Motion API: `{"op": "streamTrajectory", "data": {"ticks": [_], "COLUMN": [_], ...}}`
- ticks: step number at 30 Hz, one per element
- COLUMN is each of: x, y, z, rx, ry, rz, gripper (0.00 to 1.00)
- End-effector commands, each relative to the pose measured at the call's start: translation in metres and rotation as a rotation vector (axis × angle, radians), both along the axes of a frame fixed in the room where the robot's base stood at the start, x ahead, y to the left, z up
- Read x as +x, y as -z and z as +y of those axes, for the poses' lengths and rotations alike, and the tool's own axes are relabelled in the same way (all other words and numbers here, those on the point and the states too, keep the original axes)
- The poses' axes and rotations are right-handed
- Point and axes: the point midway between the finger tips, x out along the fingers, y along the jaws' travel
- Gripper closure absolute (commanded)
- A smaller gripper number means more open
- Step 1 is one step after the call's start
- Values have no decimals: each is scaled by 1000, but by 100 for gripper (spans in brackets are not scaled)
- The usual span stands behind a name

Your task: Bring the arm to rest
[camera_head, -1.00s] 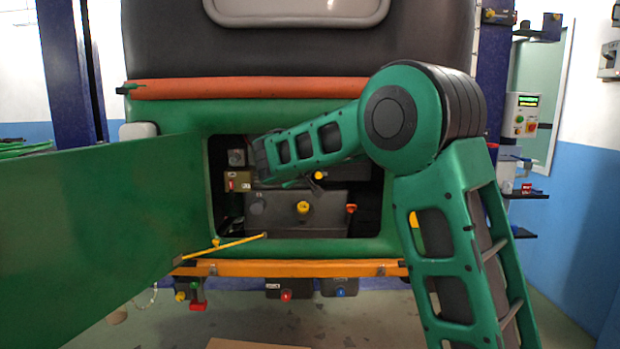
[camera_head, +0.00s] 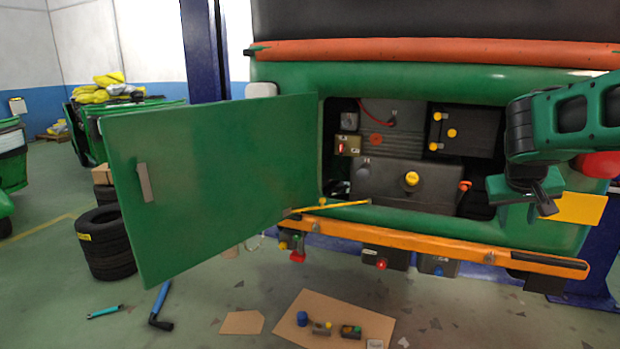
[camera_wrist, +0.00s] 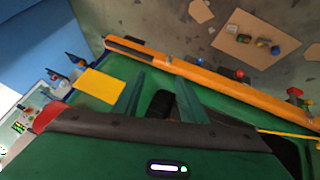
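My arm (camera_head: 570,115) is at the right of the head view, in front of the right end of the green vehicle. The vehicle's green rear panel and orange bumper lie beyond the fingers.
The green door (camera_head: 215,190) stands open at left. The compartment holds a dark box (camera_head: 405,190) with a yellow cap. The orange bumper (camera_head: 430,245) runs below. Cardboard (camera_head: 335,318) with small parts, tools and tires (camera_head: 105,243) are on the floor.

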Motion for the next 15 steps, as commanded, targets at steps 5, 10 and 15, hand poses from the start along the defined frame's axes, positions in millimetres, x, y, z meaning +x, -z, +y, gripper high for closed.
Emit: {"op": "streamTrajectory", "data": {"ticks": [5,10,15], "x": [-114,-213,-285], "y": [40,75,99], "z": [-2,20,49], "rx": [178,346,473], "ry": [107,189,241], "rz": [131,253,346], "gripper": [61,61,61]}}
